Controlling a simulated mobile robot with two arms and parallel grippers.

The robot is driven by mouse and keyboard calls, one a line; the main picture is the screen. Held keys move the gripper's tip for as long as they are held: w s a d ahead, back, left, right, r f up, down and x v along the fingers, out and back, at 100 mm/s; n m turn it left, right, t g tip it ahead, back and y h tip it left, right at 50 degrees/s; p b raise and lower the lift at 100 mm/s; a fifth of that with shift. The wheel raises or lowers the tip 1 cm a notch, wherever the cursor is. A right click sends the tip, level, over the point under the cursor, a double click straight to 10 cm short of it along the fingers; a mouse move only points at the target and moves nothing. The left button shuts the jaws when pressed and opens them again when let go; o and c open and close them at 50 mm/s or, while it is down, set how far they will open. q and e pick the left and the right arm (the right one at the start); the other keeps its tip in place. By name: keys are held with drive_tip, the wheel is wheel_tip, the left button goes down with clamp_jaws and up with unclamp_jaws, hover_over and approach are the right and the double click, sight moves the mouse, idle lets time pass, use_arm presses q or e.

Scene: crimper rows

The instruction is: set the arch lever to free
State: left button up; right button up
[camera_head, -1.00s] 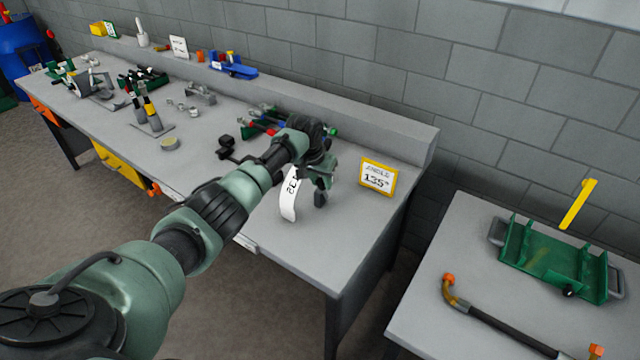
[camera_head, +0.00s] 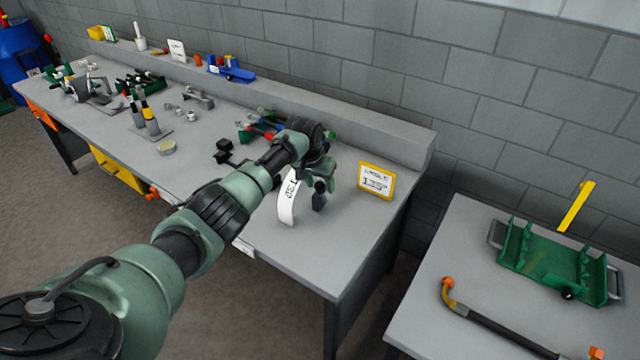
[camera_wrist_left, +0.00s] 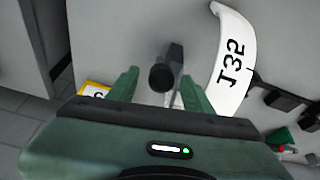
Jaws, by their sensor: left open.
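A white curved arch plate (camera_head: 287,207) marked "J32" stands near the right end of the long bench. It also shows in the left wrist view (camera_wrist_left: 231,62). Beside it is a dark, round-ended lever grip (camera_wrist_left: 165,72), which in the head view shows as a small dark shape (camera_head: 319,201). My left gripper (camera_head: 323,184) is over it. In the left wrist view its two green fingers (camera_wrist_left: 158,88) are apart, one on each side of the grip, with a gap visible. The lever's base and any "free" mark are hidden or cannot be read. My right gripper is not in view.
A yellow-framed angle sign (camera_head: 376,180) stands just right of the gripper. Black clamp-like parts (camera_head: 228,152) and coloured-handled tools (camera_head: 258,128) lie behind and left. A second table at right holds a green tray (camera_head: 552,262) and a bent-ended bar (camera_head: 490,325).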

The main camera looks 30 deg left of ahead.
use_arm(q)
drive_tip(key=v, duration=0.7)
drive_tip(key=shift+r+b, duration=0.25)
drive_tip(key=shift+b, duration=0.15)
